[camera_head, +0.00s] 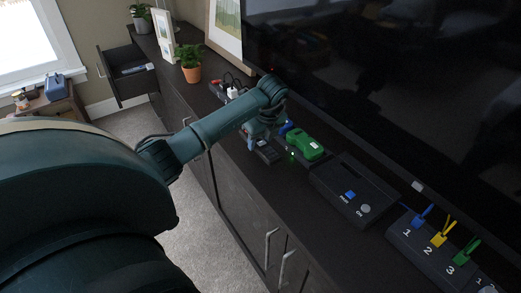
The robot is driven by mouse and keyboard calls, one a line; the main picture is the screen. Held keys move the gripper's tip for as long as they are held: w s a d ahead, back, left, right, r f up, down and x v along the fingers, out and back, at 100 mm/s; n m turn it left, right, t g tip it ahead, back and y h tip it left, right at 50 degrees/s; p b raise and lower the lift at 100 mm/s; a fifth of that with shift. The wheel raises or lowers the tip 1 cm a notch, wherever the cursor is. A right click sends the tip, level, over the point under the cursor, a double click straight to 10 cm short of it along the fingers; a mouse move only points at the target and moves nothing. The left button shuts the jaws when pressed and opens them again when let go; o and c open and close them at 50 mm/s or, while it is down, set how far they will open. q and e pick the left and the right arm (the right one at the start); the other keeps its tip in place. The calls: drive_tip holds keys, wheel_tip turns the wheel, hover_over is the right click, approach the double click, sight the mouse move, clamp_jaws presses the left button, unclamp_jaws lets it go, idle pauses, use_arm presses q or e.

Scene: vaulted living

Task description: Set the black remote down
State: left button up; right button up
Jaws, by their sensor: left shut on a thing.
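My left arm reaches in from the left over the dark cabinet top (290,185). My left gripper (259,140) points down at the cabinet top, between the power strip and the green device. It is shut on the black remote (267,153), which shows just below the fingers. The remote is small and dark against the dark wood, so I cannot tell whether it touches the surface. Part of the gripper is hidden by my own wrist. My right gripper is not in view.
A green handheld device (306,144) lies close right of the remote. Beyond are a black box with buttons (352,188) and a numbered cable block (410,232). A large TV screen (400,80) stands behind. A potted plant (190,70) and an open drawer (128,75) are farther off.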

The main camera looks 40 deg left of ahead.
sight(260, 150)
use_arm(q)
wheel_tip(260, 150, down, 4)
drive_tip(key=shift+f, duration=0.15)
drive_tip(key=shift+f, duration=0.15)
drive_tip(key=o, duration=1.1)
drive_tip(key=shift+c, duration=0.2)
